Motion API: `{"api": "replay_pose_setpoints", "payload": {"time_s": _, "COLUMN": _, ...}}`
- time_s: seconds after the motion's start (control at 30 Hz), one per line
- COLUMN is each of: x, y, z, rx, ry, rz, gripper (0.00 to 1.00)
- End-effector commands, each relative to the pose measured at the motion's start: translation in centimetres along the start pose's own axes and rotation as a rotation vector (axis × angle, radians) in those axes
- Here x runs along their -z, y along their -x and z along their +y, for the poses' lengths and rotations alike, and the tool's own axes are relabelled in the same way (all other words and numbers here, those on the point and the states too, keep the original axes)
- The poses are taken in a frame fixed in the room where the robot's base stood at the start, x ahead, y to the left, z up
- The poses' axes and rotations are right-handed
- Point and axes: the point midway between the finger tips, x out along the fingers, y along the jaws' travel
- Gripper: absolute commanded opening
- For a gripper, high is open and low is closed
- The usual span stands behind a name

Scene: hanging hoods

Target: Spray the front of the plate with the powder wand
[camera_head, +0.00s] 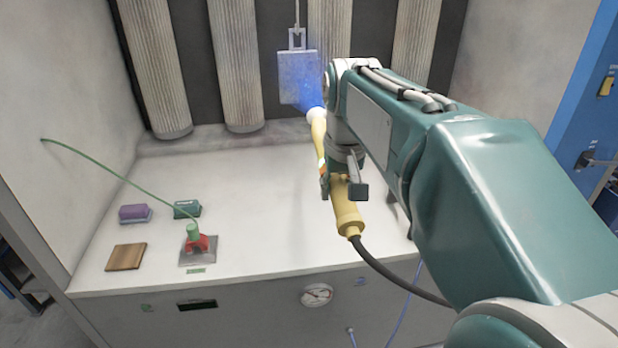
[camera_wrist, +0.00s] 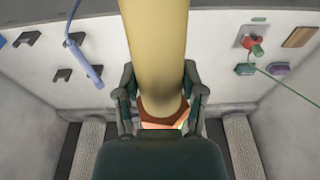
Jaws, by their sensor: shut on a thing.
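The grey plate (camera_head: 296,72) hangs upright from a hook and rod at the back of the hood. The yellow powder wand (camera_head: 347,212) points up toward it, its pale round tip just below and right of the plate, apart from it. A blue haze spreads from the tip over the plate's lower right part. My gripper (camera_head: 343,188) is shut around the wand's body. In the wrist view my gripper (camera_wrist: 160,108) has a finger on each side of the wand (camera_wrist: 155,45). My arm hides the area right of the plate.
Pleated filter columns (camera_head: 234,70) line the back. A dark cable (camera_head: 385,272) trails from the wand.

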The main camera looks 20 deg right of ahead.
Motion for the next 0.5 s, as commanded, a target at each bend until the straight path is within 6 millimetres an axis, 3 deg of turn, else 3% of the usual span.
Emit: {"api": "replay_pose_setpoints", "payload": {"time_s": 0.5, "x": 6.0, "y": 0.0, "z": 0.3, "rx": 0.003, "ry": -0.001, "rz": 0.001, "gripper": 0.0}}
